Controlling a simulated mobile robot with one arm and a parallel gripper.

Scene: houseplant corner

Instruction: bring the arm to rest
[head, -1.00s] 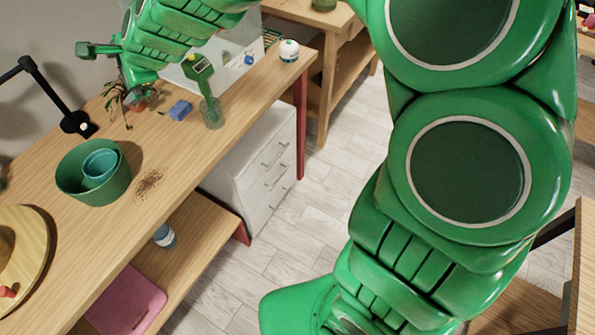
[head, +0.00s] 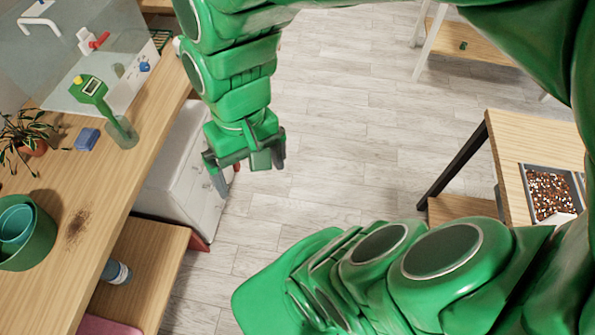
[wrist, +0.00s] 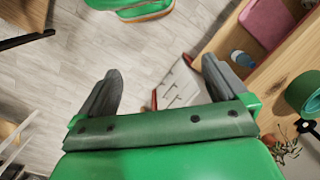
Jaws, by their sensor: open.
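My gripper (head: 246,178) hangs at the end of my green arm, past the right edge of the wooden workbench (head: 125,185), over the floor and beside the white drawer cabinet (head: 185,180). In the wrist view my gripper (wrist: 160,92) has its two dark fingers wide apart with nothing between them. The floor (wrist: 150,50) and part of the drawer cabinet (wrist: 180,88) show beyond the fingers.
The bench holds a green pot (head: 35,250) with a smaller one inside, a blue sponge (head: 87,139), a glass jar (head: 121,134) holding a green tool, and a plant (head: 30,140). A table (head: 510,140) with a tray of pellets stands right. Floor between is clear.

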